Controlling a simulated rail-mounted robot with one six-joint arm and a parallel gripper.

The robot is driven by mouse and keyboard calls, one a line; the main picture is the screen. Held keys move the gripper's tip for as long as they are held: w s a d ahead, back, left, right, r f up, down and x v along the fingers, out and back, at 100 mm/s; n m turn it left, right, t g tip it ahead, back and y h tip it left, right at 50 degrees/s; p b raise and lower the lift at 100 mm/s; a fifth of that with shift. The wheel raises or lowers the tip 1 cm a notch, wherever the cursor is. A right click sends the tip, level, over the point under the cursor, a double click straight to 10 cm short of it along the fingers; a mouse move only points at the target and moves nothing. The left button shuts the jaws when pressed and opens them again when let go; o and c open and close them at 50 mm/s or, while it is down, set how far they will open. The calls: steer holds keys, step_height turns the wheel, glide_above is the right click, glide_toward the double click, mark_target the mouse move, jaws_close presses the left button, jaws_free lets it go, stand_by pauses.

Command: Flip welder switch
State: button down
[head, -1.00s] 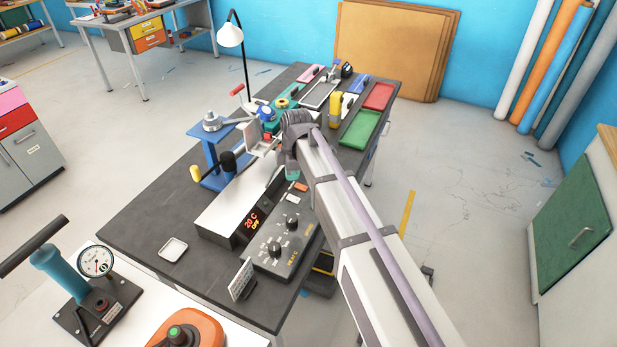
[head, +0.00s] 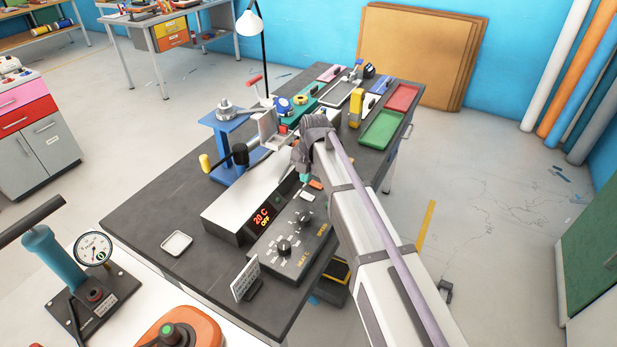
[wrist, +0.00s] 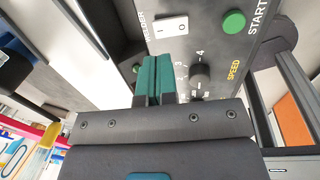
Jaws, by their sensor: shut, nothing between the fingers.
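The welder's control box (head: 292,262) lies on the dark bench, with a lit display (head: 261,217) reading 20 C OFF. In the wrist view, a white rocker switch (wrist: 171,28) marked I and O sits beside the WELDER label. My gripper (wrist: 154,60) has teal fingers, shut together and empty, with their tips just below the switch in the picture. Whether they touch the panel I cannot tell. In the head view my wrist points down over the far end of the box, and the fingertips are hard to make out.
In the wrist view, a green START button (wrist: 234,22) and the SPEED knob (wrist: 200,77) are close to the fingers. Red (head: 401,97) and green (head: 383,128) trays lie farther back.

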mark_target(303, 195)
steer(key=f+b, duration=0.1)
steer(key=f, duration=0.1)
steer(key=f+b, duration=0.3)
steer(key=f, duration=0.1)
steer(key=shift+w+a+f, duration=0.1)
steer(key=shift+w+a, duration=0.15)
steer(key=shift+a, duration=0.1)
steer(key=shift+w+a+f+h+b, duration=0.1)
steer(key=shift+a+f+h+b, duration=0.1)
steer(key=shift+f+h+b, duration=0.25)
steer(key=shift+g+b, duration=0.3)
steer(key=shift+b, duration=0.05)
steer(key=shift+s+r, duration=0.2)
steer(key=shift+s, duration=0.05)
steer(key=shift+f, duration=0.1)
